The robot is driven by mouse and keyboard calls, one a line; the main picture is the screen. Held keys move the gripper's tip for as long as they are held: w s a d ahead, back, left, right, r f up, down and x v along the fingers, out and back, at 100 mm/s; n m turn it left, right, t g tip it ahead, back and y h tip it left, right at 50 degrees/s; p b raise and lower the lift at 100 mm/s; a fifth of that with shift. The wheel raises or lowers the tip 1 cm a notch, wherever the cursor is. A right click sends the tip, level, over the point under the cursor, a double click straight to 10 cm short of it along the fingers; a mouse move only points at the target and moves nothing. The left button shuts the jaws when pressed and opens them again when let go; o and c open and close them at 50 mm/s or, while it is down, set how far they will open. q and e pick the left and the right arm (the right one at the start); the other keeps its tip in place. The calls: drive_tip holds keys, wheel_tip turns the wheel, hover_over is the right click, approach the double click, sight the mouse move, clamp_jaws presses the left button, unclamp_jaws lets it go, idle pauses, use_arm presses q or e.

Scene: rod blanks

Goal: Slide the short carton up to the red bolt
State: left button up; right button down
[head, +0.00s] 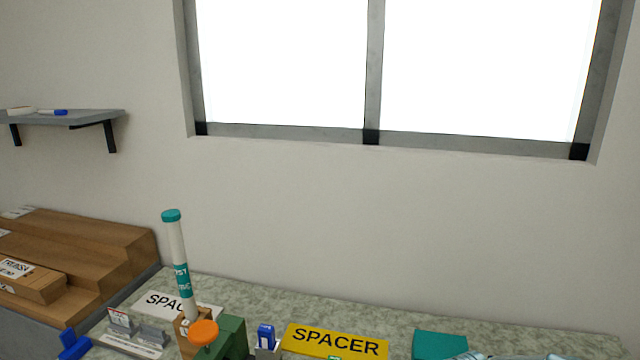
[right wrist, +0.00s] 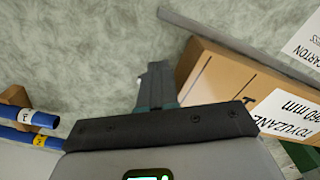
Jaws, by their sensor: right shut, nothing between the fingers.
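A brown cardboard-coloured box (right wrist: 212,78) lies on the mottled green-grey bench top at the right of the right wrist view. The red bolt is not seen in either view. My left gripper is not in view.
A grey bar (right wrist: 215,36) runs behind the box. Blue rods (right wrist: 28,115) lie at the left. In the head view, a white-and-teal tube (head: 178,255) stands near an orange knob (head: 203,333), a yellow SPACER sign (head: 335,341) and a teal block (head: 439,345). Bench beyond the fingers is clear.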

drive_tip(key=shift+f, duration=0.25)
drive_tip(key=shift+w+a+b, duration=0.2)
drive_tip(key=shift+w+a, duration=0.05)
drive_tip(key=shift+a, duration=0.65)
drive_tip(key=shift+w+a+b, duration=0.15)
drive_tip(key=shift+w+a, duration=0.05)
drive_tip(key=shift+a, duration=0.7)
drive_tip(key=shift+w+a+b, duration=0.2)
drive_tip(key=shift+w+a, duration=0.05)
drive_tip(key=shift+a, duration=0.65)
drive_tip(key=shift+w+a, duration=0.15)
drive_tip(key=shift+a, duration=0.45)
drive_tip(key=shift+w+a, duration=0.15)
drive_tip(key=shift+a, duration=0.45)
drive_tip(key=shift+w+a, duration=0.25)
drive_tip(key=shift+a, duration=0.6)
drive_tip(key=shift+w+a, duration=0.2)
drive_tip(key=shift+a, duration=0.65)
drive_tip(key=shift+w+a, duration=0.25)
drive_tip(key=shift+a, duration=0.6)
drive_tip(key=shift+s+d+r, duration=0.2)
drive_tip(key=shift+d+r, duration=0.35)
drive_tip(key=shift+d, duration=0.25)
drive_tip(key=shift+s+d+r, duration=0.2)
drive_tip(key=shift+d+r, duration=0.35)
drive_tip(key=shift+d, duration=0.2)
wheel_tip(320, 180, up, 10)
drive_tip(key=p, duration=0.7)
